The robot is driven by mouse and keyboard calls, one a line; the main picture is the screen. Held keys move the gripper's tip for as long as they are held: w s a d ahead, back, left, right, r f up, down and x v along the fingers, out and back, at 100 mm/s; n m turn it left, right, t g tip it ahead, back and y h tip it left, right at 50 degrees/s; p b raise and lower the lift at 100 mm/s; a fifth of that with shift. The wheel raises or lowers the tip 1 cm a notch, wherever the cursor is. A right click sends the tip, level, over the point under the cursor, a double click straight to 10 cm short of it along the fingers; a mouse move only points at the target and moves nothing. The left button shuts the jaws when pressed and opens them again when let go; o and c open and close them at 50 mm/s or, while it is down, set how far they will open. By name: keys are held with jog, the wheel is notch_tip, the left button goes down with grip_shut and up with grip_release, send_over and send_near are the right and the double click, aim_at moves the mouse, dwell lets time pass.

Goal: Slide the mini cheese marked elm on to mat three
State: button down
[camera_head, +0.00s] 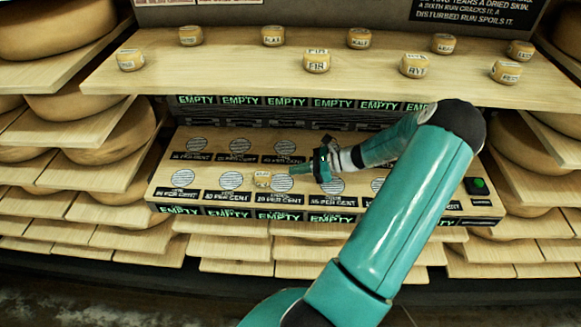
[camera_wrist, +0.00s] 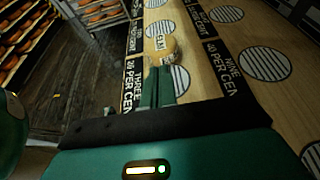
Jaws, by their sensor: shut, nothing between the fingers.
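The mini cheese (camera_head: 263,179) is a small pale-yellow round on the front row of the sloped board. Its label looks like "ELM" in the wrist view (camera_wrist: 169,50), though it is partly blurred. Mat three (camera_head: 283,184) is a striped disc marked 20 per cent, also in the wrist view (camera_wrist: 181,80). The cheese sits at the left of mat three in the head view, between it and the neighbouring mat (camera_head: 232,181). My gripper (camera_head: 288,171) is shut and empty, low over mat three. Its tips (camera_wrist: 161,72) point at the cheese; whether they touch is unclear.
Several labelled mini cheeses, such as the one marked FIR (camera_head: 316,62), stand on the shelf (camera_head: 215,75) above. More striped mats (camera_head: 285,147) lie in the board's back row. A green button (camera_head: 478,186) is at the right. Large cheese wheels on racks flank the board.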

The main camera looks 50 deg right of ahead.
aim_at(268, 175)
jog(key=w+a, duration=0.4)
jog(key=w, duration=0.1)
jog(key=w+a, duration=0.2)
jog(key=shift+w, duration=0.3)
jog(key=shift+a+f, duration=0.1)
jog(key=shift+f, duration=0.8)
jog(key=shift+s, duration=0.15)
jog(key=s+d, duration=0.4)
jog(key=s, duration=0.1)
jog(key=shift+f, duration=0.15)
jog(key=shift+d, duration=0.1)
jog(key=shift+r, duration=0.8)
jog(key=shift+w+d, duration=0.1)
